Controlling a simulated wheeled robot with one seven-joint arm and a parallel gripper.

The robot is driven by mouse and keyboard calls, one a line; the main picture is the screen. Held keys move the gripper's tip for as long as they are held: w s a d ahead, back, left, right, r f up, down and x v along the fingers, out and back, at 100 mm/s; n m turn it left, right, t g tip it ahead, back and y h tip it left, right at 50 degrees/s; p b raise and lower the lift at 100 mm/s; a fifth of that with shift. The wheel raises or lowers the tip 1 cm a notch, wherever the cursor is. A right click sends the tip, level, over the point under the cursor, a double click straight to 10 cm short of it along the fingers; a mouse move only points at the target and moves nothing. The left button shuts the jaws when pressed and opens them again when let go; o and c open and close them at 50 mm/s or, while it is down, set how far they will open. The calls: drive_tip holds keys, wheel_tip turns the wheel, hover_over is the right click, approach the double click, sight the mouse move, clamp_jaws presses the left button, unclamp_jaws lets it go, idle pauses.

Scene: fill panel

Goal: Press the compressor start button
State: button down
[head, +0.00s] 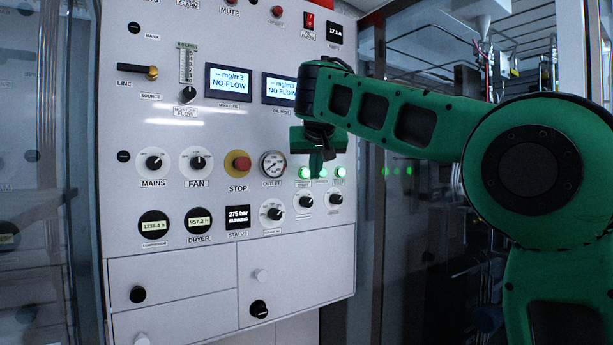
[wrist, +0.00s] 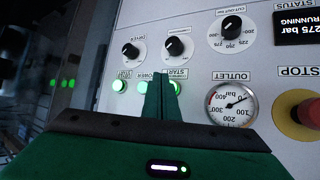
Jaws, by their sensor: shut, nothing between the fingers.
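The white control panel (head: 230,140) carries a row of green-lit buttons below the displays. The button by the START label (wrist: 177,87) glows green; in the head view it is the left one (head: 304,172), beside the outlet gauge. My gripper (head: 318,172) is shut and empty, its fingers pointing at the panel within this row. In the wrist view, which is upside down, the fingertips (wrist: 162,80) lie between the START button and the middle green button (wrist: 143,87), partly covering both. Whether they touch the panel I cannot tell.
The red STOP button (head: 241,164) stands left of the outlet gauge (head: 273,164). Several black knobs (head: 305,202) sit close below the green buttons. The status display (head: 237,217) reads 275 bar RUNNING. Glass and pipework lie right of the panel.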

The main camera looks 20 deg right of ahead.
drive_tip(key=s, duration=0.2)
drive_tip(key=s+d, duration=0.1)
drive_tip(key=s, duration=0.1)
drive_tip(key=shift+s+d, duration=0.2)
idle(0.7)
drive_tip(key=s+d+f+m+g, duration=0.1)
drive_tip(key=s+d+f+g, duration=0.2)
drive_tip(key=s+d+f, duration=0.75)
drive_tip(key=s+d+f+m+g, duration=0.1)
drive_tip(key=s+d+f+g, duration=0.2)
drive_tip(key=s+d+f, duration=0.8)
drive_tip(key=s+a+f+m+g+y, duration=0.1)
drive_tip(key=s+a+f+g, duration=0.1)
drive_tip(key=s+f, duration=0.8)
drive_tip(key=s+a+f+m+g+y, duration=0.1)
drive_tip(key=s+a+f, duration=0.3)
drive_tip(key=s+f, duration=0.7)
drive_tip(key=shift+s+f+g+y, duration=0.2)
drive_tip(key=shift+f+g+y, duration=0.1)
drive_tip(key=shift+g, duration=0.6)
drive_tip(key=shift+w+a, duration=0.1)
drive_tip(key=shift+w, duration=0.05)
